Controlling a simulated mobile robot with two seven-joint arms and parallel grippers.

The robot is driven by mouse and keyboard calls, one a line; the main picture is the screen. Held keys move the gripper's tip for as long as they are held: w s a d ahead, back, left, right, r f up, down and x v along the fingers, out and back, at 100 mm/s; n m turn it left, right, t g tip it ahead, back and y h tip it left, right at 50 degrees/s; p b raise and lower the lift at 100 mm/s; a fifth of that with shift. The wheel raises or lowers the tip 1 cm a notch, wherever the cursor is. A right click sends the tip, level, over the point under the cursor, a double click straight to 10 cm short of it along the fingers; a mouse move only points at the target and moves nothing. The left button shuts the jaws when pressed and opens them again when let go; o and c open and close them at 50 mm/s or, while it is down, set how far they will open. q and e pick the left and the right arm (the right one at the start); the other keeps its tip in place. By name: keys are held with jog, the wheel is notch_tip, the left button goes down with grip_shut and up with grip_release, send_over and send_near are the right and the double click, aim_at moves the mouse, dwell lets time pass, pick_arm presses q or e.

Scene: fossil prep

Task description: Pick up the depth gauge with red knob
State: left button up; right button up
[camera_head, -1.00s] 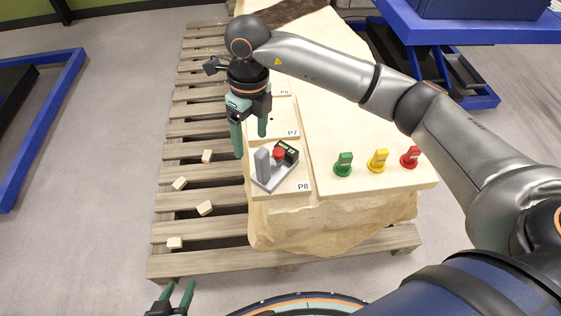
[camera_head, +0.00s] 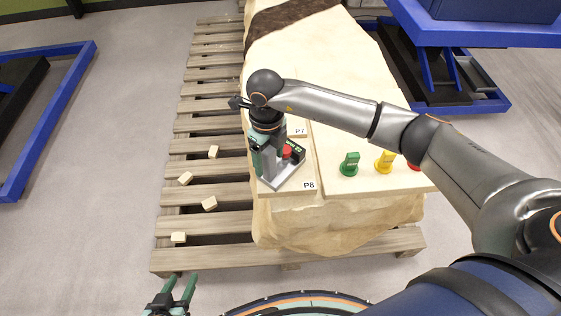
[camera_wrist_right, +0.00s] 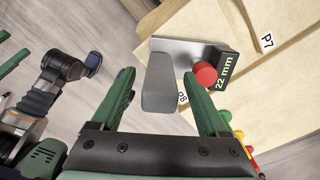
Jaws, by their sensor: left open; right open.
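The depth gauge (camera_head: 292,167) is a grey metal base with an upright grey post, a red knob and a dark block with a green display. It sits on the light board marked P8. In the right wrist view the grey post (camera_wrist_right: 158,84) stands between the open fingers of my right gripper (camera_wrist_right: 158,90); the red knob (camera_wrist_right: 205,74) and the "22 mm" display are near the right finger. In the head view my right gripper (camera_head: 268,160) is over the gauge and partly hides it. My left gripper (camera_head: 175,292) is open and empty at the bottom left, far from the gauge.
Green (camera_head: 349,164), yellow (camera_head: 384,161) and red (camera_head: 414,166) markers stand on the slab right of the gauge; my right arm partly covers the red one. Several small wooden blocks (camera_head: 209,203) lie on the pallet (camera_head: 200,255) at left. The board's front edge is close to the gauge.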

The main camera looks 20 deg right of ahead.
jog(key=shift+f, duration=0.6)
jog(key=shift+c, duration=0.3)
grip_shut()
dwell(0.5)
jog(key=shift+w+r, duration=0.15)
